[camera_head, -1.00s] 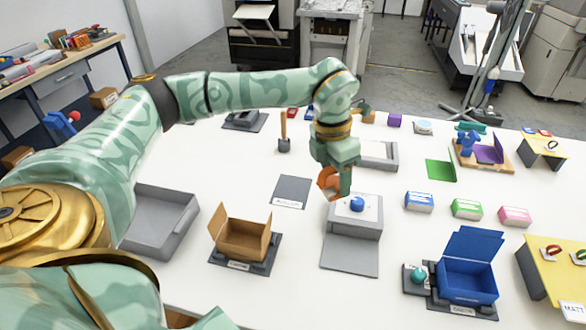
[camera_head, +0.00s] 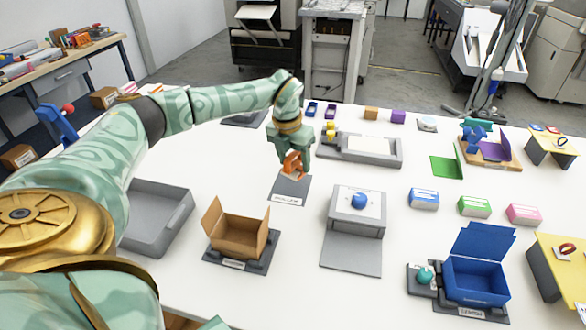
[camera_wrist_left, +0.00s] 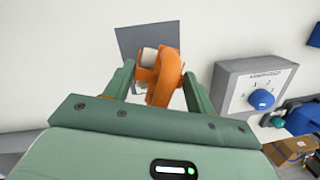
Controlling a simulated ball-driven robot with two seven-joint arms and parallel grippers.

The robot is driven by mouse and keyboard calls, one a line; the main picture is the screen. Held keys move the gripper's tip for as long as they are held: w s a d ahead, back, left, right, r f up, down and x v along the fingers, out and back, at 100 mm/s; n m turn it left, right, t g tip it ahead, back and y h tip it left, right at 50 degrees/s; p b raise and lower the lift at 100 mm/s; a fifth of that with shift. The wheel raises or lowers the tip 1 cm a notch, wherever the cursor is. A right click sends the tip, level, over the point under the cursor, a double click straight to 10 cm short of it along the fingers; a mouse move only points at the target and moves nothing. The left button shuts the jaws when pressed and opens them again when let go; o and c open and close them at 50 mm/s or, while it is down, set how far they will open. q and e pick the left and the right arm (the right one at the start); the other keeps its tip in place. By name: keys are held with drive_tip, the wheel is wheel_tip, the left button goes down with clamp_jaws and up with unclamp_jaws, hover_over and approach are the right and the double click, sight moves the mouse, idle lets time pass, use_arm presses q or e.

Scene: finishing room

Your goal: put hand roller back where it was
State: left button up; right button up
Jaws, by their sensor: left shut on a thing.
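The hand roller (camera_head: 294,163) is orange with a pale roller part. My left gripper (camera_head: 292,156) is shut on it and holds it over the dark grey labelled mat (camera_head: 287,194). In the left wrist view the orange hand roller (camera_wrist_left: 165,75) sits between the two green fingers (camera_wrist_left: 157,84), with its pale roller at the left. The grey mat (camera_wrist_left: 135,38) shows behind it there. I cannot tell whether the roller touches the mat. My right gripper is not in view.
A grey stand with a blue knob (camera_head: 358,203) is right of the mat. An open cardboard box (camera_head: 238,236) is in front, and a grey tray (camera_head: 157,222) is at the left. A low grey tray with a white pad (camera_head: 368,149) is behind on the right.

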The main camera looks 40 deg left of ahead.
sight(292, 170)
use_arm(q)
drive_tip(key=shift+a+f, duration=0.25)
drive_tip(key=f, duration=0.1)
drive_tip(key=f+b, duration=0.1)
drive_tip(key=f, duration=0.1)
drive_tip(key=shift+w+a+f, duration=0.15)
drive_tip(key=shift+a+f, duration=0.05)
drive_tip(key=shift+f, duration=0.1)
